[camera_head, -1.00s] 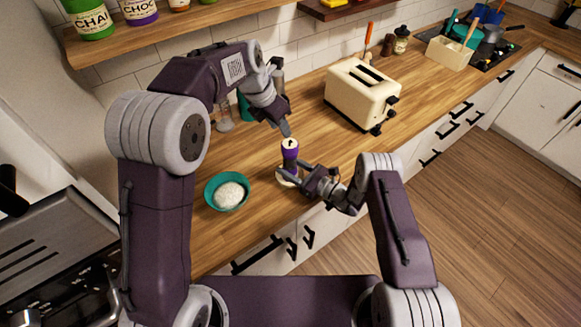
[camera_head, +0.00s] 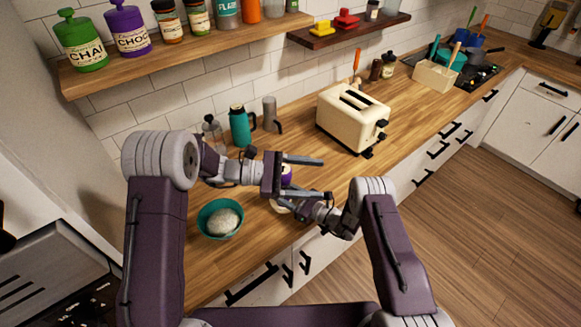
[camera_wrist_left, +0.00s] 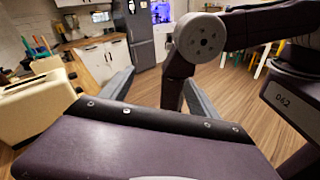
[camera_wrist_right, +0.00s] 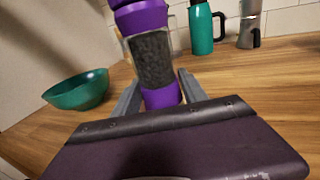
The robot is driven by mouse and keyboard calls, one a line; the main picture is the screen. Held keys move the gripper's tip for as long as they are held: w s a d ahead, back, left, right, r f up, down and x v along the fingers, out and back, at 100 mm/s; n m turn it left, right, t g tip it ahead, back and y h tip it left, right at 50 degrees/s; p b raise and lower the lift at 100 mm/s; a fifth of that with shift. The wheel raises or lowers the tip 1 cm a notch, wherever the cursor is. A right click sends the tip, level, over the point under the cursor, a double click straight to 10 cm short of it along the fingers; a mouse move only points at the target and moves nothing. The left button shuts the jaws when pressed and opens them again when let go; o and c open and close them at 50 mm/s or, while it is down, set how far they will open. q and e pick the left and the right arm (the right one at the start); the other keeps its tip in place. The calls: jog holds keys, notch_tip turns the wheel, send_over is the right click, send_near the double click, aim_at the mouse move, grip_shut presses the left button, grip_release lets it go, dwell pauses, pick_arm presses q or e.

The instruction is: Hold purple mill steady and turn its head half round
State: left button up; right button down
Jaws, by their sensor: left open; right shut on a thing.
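The purple mill (camera_head: 287,171) stands on the counter, mostly hidden behind my left gripper in the head view. The right wrist view shows its purple head, dark textured middle and purple lower part (camera_wrist_right: 162,97). My right gripper (camera_head: 288,202) is shut on the mill's lower body; its fingers lie on both sides of it in the right wrist view (camera_wrist_right: 158,88). My left gripper (camera_head: 318,178) is open, lying sideways at the mill's upper part with its fingers pointing right. The left wrist view shows nothing between its fingers (camera_wrist_left: 160,88).
A teal bowl (camera_head: 204,232) with white contents stands left of the mill. A teal jug (camera_head: 241,126), a grey pot (camera_head: 270,115) and a cream toaster (camera_head: 347,119) stand behind. A wooden shelf (camera_head: 180,52) with jars hangs above. Counter between mill and toaster is clear.

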pick_arm(q)
jog(key=w+a+f+n+t+h, duration=0.1)
jog(key=w+a+f+n+t, duration=0.2)
jog(key=w+a+n+t, duration=0.15)
jog(key=n+t+y, duration=0.3)
jog(key=n+t, duration=0.4)
send_near(290, 167)
jog(key=x, duration=0.7)
jog(key=f+x, duration=0.1)
jog(key=x, duration=0.2)
jog(key=shift+w, duration=0.55)
jog(key=c, duration=1.4)
jog(key=shift+o, duration=0.2)
jog(key=shift+m, duration=0.25)
jog(key=shift+g, duration=0.45)
jog(key=shift+s+d+m+g+h, duration=0.1)
jog(key=shift+s+m+g+h, duration=0.3)
jog(key=shift+m+g, duration=1.05)
jog(key=shift+s+d+m+g+h, duration=0.15)
jog(key=shift+m+g+h, duration=0.7)
jog(key=shift+g, duration=1.1)
jog(key=shift+s+d+m+g+h, duration=0.1)
jog(key=shift+s+m+g+h, duration=0.25)
jog(key=shift+m+g, duration=1.15)
jog(key=shift+g, duration=0.5)
